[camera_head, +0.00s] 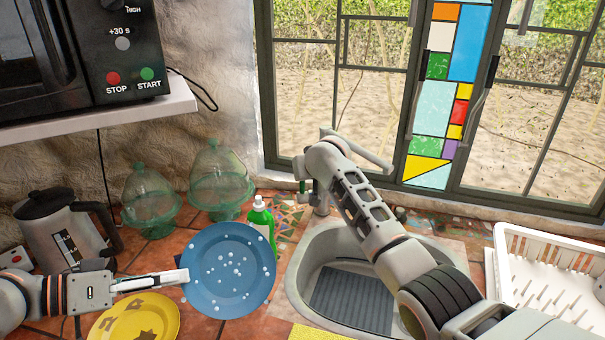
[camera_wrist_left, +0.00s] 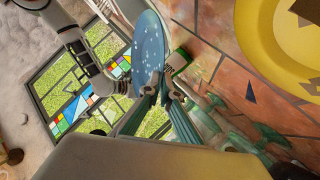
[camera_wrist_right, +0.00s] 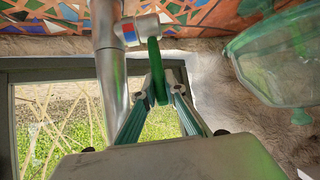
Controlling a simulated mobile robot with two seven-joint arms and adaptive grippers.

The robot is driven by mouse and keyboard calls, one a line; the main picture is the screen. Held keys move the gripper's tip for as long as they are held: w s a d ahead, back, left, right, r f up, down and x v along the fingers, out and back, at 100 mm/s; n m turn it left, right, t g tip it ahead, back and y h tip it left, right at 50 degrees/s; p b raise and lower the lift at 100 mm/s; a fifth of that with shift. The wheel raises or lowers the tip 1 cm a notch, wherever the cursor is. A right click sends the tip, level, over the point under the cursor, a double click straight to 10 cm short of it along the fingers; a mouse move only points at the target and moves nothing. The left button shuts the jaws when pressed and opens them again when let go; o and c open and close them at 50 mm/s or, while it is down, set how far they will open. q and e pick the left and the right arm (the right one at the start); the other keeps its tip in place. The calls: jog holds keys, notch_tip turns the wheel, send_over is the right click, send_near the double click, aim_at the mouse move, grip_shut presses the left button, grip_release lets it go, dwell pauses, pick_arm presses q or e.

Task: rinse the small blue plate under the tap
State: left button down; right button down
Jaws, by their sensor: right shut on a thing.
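The small blue plate (camera_head: 228,270), dotted with white spots like suds, is held up tilted, facing the head camera, left of the sink (camera_head: 296,283). My left gripper (camera_head: 182,276) is shut on its left edge; the left wrist view shows the plate (camera_wrist_left: 152,55) between the fingers (camera_wrist_left: 163,92). The tap (camera_head: 321,200) stands behind the sink, partly hidden by my right arm. In the right wrist view my right gripper (camera_wrist_right: 160,92) is shut on the green tap lever (camera_wrist_right: 157,68), beside the metal tap pipe (camera_wrist_right: 108,75). I see no water running.
A stained yellow plate (camera_head: 165,312) lies on the counter below my left gripper. A green bottle (camera_head: 262,222) stands just behind the blue plate. Glass domes (camera_head: 217,180) and a kettle (camera_head: 62,235) stand at the left, a white dish rack (camera_head: 548,275) right of the sink.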

jog(key=c, duration=2.1)
grip_release()
jog(key=shift+a, duration=0.1)
jog(key=v, duration=0.7)
jog(key=shift+s+r, duration=0.15)
jog(key=shift+s, duration=0.05)
